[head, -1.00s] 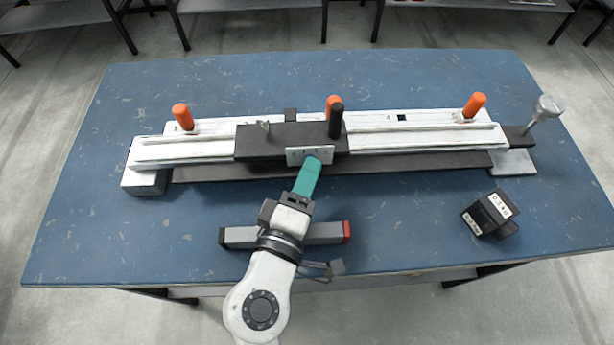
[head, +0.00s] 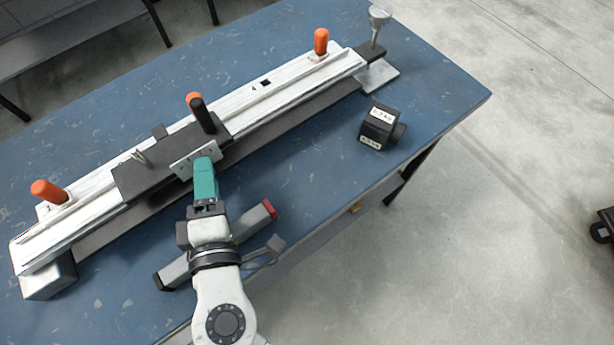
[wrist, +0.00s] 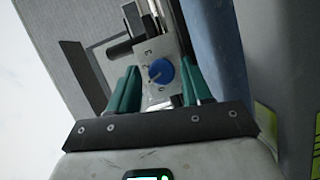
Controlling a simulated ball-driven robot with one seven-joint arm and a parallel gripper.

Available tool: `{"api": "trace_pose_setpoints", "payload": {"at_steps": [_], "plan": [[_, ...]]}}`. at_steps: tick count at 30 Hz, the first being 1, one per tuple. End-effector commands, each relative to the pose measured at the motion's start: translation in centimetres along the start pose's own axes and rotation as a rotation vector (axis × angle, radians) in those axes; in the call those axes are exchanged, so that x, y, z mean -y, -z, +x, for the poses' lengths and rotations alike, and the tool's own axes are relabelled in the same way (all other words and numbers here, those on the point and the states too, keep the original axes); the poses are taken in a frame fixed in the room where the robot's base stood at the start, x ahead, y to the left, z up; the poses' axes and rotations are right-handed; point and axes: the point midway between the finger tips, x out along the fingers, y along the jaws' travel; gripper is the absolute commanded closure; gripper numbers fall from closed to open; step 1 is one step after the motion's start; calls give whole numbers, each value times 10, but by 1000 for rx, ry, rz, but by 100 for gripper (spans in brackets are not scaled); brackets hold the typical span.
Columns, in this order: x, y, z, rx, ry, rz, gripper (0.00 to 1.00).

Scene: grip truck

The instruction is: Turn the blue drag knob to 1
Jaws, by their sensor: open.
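The blue drag knob (wrist: 162,71) sits on the face of a light metal plate with small number marks. A pale pointer line shows on its left side, but I cannot tell exactly which mark it meets. My gripper (wrist: 160,74) is open, with one teal finger on each side of the knob, and gaps seem to show between. In the head view my gripper (head: 205,170) reaches up to the plate (head: 195,158) on the front of the black carriage (head: 150,182); the knob is hidden there.
The carriage rides on a long white rail (head: 270,93) with orange handles on the blue table (head: 310,190). A black handle (head: 203,115) stands behind the plate. A grey bar with a red end (head: 245,222) lies below my arm. A black box (head: 378,127) sits to the right.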

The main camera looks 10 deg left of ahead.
Motion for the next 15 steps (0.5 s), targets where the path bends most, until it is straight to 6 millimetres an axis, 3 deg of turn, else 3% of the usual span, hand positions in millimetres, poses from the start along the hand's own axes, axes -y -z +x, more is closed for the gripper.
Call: {"api": "trace_pose_setpoints", "payload": {"at_steps": [8, 15], "plan": [[1, 0, -1, 0, 38, 66, 43], [-6, 2, -2, -2, 154, 346, 43]]}}
